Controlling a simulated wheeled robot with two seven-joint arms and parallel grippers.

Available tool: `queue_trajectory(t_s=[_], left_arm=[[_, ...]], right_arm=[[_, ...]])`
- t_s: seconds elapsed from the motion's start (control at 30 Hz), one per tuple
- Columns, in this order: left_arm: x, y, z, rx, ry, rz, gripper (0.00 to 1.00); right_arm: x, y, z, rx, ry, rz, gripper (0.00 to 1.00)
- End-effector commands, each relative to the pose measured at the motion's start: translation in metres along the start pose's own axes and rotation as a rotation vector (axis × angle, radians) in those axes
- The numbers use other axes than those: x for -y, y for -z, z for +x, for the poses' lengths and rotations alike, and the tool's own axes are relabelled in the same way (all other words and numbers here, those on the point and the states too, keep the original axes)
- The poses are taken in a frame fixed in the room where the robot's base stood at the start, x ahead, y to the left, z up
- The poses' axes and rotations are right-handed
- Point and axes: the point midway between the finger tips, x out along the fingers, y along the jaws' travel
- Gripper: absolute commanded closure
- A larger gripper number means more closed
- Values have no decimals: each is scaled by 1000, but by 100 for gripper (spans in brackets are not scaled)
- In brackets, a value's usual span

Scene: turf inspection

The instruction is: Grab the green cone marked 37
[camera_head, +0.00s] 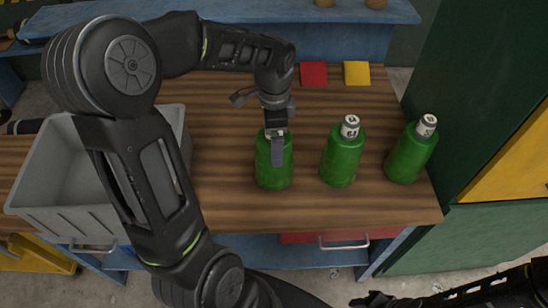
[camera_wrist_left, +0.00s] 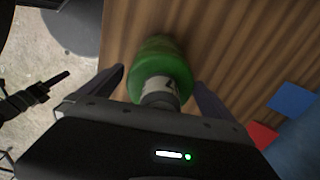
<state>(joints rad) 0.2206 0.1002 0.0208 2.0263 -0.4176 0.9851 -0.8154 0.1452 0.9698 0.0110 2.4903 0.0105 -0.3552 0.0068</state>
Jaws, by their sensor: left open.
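Three green bottle-like objects stand upright in a row on the wooden table; none looks like a plain cone. The left one (camera_head: 266,172) is under my left gripper (camera_head: 277,140), which hides its top. In the left wrist view my open left gripper (camera_wrist_left: 159,76) has one finger on each side of this green object (camera_wrist_left: 165,62) and its white-labelled neck; I cannot tell if they touch. The middle one (camera_head: 342,160) and right one (camera_head: 408,157) have white marked caps. I cannot read any number surely. My right gripper (camera_head: 372,299) is at the bottom edge, its jaws unclear.
A grey bin (camera_head: 60,205) stands at the table's left. A red square (camera_head: 313,74) and a yellow square (camera_head: 356,74) lie at the back. A green cabinet (camera_head: 475,120) bounds the right side. Bare wood (camera_head: 215,130) shows between bin and bottles.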

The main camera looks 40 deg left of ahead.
Motion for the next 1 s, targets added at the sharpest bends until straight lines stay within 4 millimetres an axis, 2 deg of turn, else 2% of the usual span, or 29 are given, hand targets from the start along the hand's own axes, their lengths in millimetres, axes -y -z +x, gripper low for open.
queue_trajectory(t_s=[0.1, 0.17, 1.0], left_arm=[[0, 0, 0, 0, 0, 0, 0], [0, 0, 0, 0, 0, 0, 5], [0, 0, 0, 0, 0, 0, 74]], right_arm=[[0, 0, 0, 0, 0, 0, 64], [0, 0, 0, 0, 0, 0, 64], [0, 0, 0, 0, 0, 0, 64]])
